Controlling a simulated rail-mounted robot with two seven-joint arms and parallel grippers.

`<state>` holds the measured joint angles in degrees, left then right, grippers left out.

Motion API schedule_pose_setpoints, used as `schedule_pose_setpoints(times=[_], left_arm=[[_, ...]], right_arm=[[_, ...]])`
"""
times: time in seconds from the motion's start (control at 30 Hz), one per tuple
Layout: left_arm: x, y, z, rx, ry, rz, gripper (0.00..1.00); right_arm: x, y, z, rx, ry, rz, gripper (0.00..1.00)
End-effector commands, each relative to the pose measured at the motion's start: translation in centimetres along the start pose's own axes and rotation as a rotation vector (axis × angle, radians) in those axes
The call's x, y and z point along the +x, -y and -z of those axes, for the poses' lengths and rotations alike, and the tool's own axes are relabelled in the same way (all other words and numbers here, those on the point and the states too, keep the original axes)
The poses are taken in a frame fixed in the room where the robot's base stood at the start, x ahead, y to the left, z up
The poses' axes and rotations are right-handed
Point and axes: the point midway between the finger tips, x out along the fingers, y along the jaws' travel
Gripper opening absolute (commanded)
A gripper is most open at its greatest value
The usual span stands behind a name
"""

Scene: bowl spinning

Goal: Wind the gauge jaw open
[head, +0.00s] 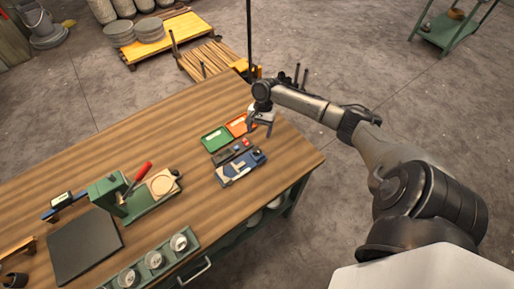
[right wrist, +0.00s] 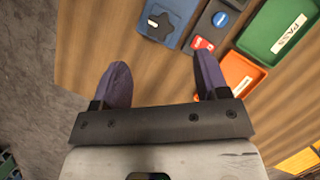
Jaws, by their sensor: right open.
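A blue gauge-like block (head: 238,172) with pale grey parts lies near the right end of the wooden table. In the right wrist view, a blue block with a dark star-shaped knob (right wrist: 160,24) shows at the top edge, partly cut off; it seems to be the same item. I cannot make out its jaw. My right gripper (head: 262,127) is above the table's right end, beyond the block and apart from it. In the right wrist view its two fingers (right wrist: 163,80) are spread, with only bare wood between them. My left gripper is not in view.
Next to the block are a dark case (head: 231,153) with a blue round part and red tag, a green tray (head: 215,139) and an orange tray (head: 238,126). A green press (head: 109,194) with a red handle stands left. Bare wood lies between.

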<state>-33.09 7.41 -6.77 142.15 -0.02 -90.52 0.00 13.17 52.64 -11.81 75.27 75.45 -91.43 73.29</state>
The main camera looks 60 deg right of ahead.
Motion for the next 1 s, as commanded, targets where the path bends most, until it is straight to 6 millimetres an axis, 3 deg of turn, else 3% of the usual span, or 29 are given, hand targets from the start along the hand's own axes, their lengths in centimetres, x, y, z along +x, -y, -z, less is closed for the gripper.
schedule_pose_setpoints(times=[0.2,0.5,1.0], left_arm=[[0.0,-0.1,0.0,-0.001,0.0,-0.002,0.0],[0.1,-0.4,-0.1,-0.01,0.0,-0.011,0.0],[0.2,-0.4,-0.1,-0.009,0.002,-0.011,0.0]], right_arm=[[4.1,0.0,0.0,0.0,0.001,-0.002,0.68],[7.6,0.0,0.0,-0.002,0.0,-0.001,0.68],[8.5,0.0,0.0,-0.002,-0.001,0.0,0.68]])
